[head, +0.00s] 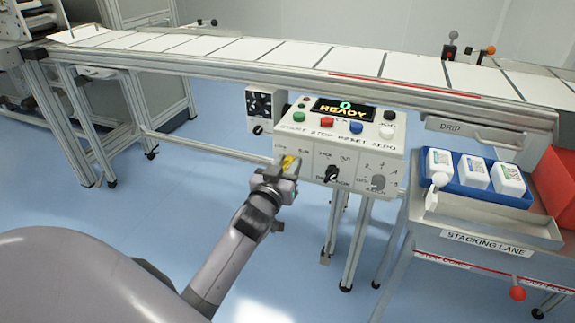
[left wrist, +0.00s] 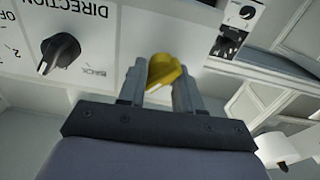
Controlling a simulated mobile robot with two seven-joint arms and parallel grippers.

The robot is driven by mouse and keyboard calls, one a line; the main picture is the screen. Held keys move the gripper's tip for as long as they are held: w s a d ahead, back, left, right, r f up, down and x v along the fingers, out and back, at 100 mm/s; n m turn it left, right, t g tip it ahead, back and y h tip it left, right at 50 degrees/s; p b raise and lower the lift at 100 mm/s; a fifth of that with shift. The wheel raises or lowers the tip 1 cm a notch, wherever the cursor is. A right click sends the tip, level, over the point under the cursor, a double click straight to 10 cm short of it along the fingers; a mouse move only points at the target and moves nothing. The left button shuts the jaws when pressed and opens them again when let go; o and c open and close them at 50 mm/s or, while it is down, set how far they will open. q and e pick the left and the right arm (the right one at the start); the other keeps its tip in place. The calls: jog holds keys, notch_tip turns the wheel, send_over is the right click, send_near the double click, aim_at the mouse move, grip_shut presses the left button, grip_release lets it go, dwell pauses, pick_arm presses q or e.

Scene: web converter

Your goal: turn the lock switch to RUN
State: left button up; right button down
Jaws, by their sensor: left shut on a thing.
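The yellow lock switch (head: 290,161) is at the lower left of the white control panel (head: 340,142) in the head view. In the left wrist view the yellow switch knob (left wrist: 161,71) sits between my finger pads. My left gripper (left wrist: 160,88) is shut on it, and it also shows at the panel in the head view (head: 284,167). The fingers hide part of the knob and its labels, so I cannot tell its exact setting. My right gripper is not in view.
Beside the lock switch are a black direction knob (head: 331,173) and a grey numbered dial (head: 378,182). Coloured buttons line the panel's upper face. A conveyor (head: 240,50) runs behind. A blue tray (head: 455,184) with white bottles stands on the right. Blue floor in front is open.

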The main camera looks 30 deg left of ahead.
pick_arm(q)
jog(key=shift+s+a+f, duration=0.1)
jog(key=shift+a+f, duration=0.05)
jog(key=shift+f, duration=0.15)
jog(key=o, duration=1)
jog(key=shift+r, duration=0.1)
jog(key=shift+s, duration=0.1)
jog(key=shift+s, duration=0.3)
jog(key=p+v, duration=0.1)
jog(key=v, duration=0.5)
jog(key=shift+s, duration=0.15)
